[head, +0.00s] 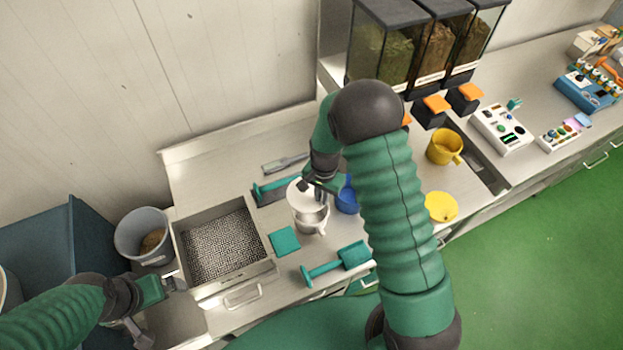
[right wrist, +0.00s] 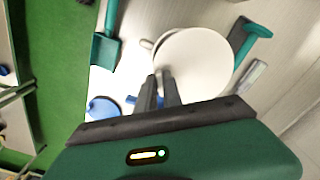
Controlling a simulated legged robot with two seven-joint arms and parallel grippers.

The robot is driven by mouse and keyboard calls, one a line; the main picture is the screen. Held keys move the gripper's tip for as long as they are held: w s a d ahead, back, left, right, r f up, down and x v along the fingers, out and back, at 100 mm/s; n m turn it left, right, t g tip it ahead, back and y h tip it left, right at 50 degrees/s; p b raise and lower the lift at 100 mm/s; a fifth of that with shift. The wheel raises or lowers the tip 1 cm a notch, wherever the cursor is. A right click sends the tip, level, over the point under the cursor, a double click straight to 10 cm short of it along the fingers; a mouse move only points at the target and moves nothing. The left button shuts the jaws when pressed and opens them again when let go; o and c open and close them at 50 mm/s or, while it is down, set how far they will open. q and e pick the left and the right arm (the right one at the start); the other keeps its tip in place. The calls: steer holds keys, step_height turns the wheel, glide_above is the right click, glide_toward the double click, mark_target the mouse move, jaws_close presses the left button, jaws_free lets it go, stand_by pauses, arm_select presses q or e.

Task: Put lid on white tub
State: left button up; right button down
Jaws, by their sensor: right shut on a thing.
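The white tub (head: 311,226), which has a handle, stands on the steel counter in the middle of the head view. The white lid (head: 303,191) is a round disc held over the tub, covering part of its opening. My right gripper (head: 318,186) is shut on the lid. In the right wrist view the lid (right wrist: 197,66) lies beyond the fingertips of my right gripper (right wrist: 164,80) and hides most of the tub. I cannot tell whether the lid touches the tub's rim. My left gripper (head: 172,284) is at the lower left near the sink; its finger opening is unclear.
A blue jug (head: 347,201) stands close to the right of the tub. Teal scoops (head: 338,262) lie around it. A yellow jug (head: 444,147) and yellow lid (head: 441,206) are to the right.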

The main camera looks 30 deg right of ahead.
mark_target(322, 208)
steer(key=shift+w+d+f, duration=0.15)
steer(key=shift+w+d, duration=0.05)
steer(key=shift+w, duration=0.05)
steer(key=shift+s+d+f, duration=0.15)
steer(key=shift+s, duration=0.05)
steer(key=f+b, duration=0.3)
steer(key=f, duration=0.1)
steer(key=f+b, duration=0.2)
steer(key=shift+s+a+f+b, duration=0.2)
steer(key=shift+a+f+b, duration=0.1)
steer(key=shift+a+b, duration=0.05)
steer(key=shift+s+d+r, duration=0.15)
steer(key=shift+s+d, duration=0.2)
steer(key=shift+s, duration=0.15)
arm_select(q)
steer(key=f, duration=0.2)
steer(key=s+f, duration=0.1)
steer(key=f, duration=0.2)
steer(key=shift+d, duration=0.15)
arm_select(e)
steer(key=shift+w+a, duration=0.2)
steer(key=shift+a, duration=0.2)
arm_select(q)
steer(key=shift+s+d, duration=0.1)
steer(key=shift+s, duration=0.1)
arm_select(e)
steer(key=shift+d, duration=0.1)
